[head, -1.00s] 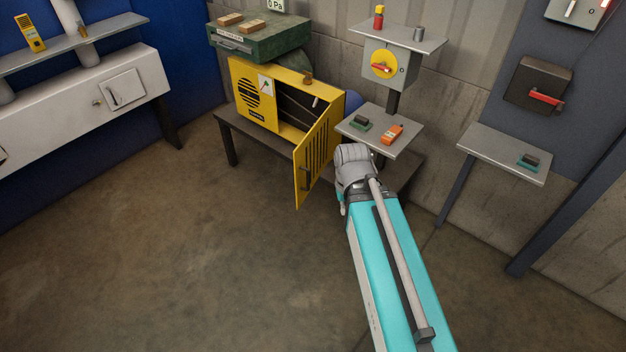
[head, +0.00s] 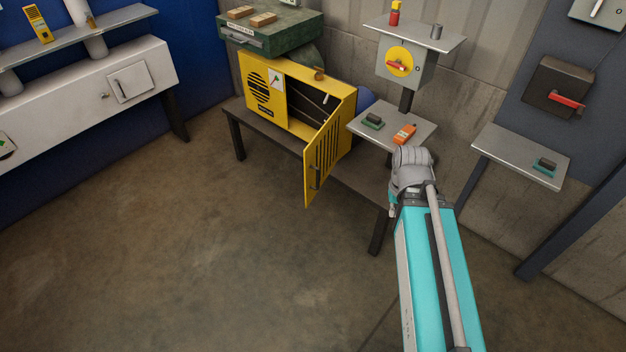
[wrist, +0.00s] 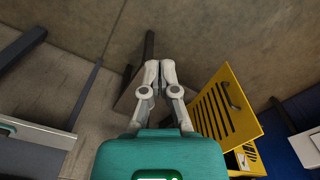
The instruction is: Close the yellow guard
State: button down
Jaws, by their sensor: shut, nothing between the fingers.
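The yellow guard (head: 326,152) is a slotted, hinged door with a dark handle, standing wide open on the yellow cabinet (head: 268,92). Its hinge side is at the cabinet's right, and the inside of the cabinet shows. In the wrist view the guard (wrist: 212,112) is right of my fingers, its handle facing the camera. My gripper (wrist: 160,66) is shut and empty, with its fingertips together, apart from the guard. In the head view my wrist is to the right of the guard and the fingers are hidden by my arm.
The cabinet stands on a dark bench (head: 240,113). A small grey shelf (head: 395,141) holding an orange device (head: 405,133) is just beyond my wrist. Another shelf (head: 505,160) is at the right. The floor in front of the guard is clear.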

jog(key=w+a+f+m+t+y+b, duration=0.1)
jog(key=w+a+f+y+b, duration=0.3)
jog(key=w+f+b, duration=0.45)
jog(key=w+a+f+t+y+b, duration=0.1)
jog(key=w+a+f+y+b, duration=0.35)
jog(key=b, duration=0.65)
jog(key=w+a+f+m+t+y+b, duration=0.1)
jog(key=w+f+y+b, duration=0.3)
jog(key=b, duration=0.6)
jog(key=w+a+f+m+t+y+b, duration=0.1)
jog(key=w+f+m+t+y+b, duration=0.1)
jog(key=w+b, duration=0.5)
notch_tip(320, 180, down, 3)
jog(key=t+y+b, duration=0.1)
jog(key=y+b, duration=0.1)
jog(key=b, duration=0.2)
jog(key=shift+w+a+f+t, duration=0.2)
jog(key=shift+w+a+t, duration=0.05)
jog(key=shift+a+t, duration=0.15)
jog(key=shift+a, duration=0.1)
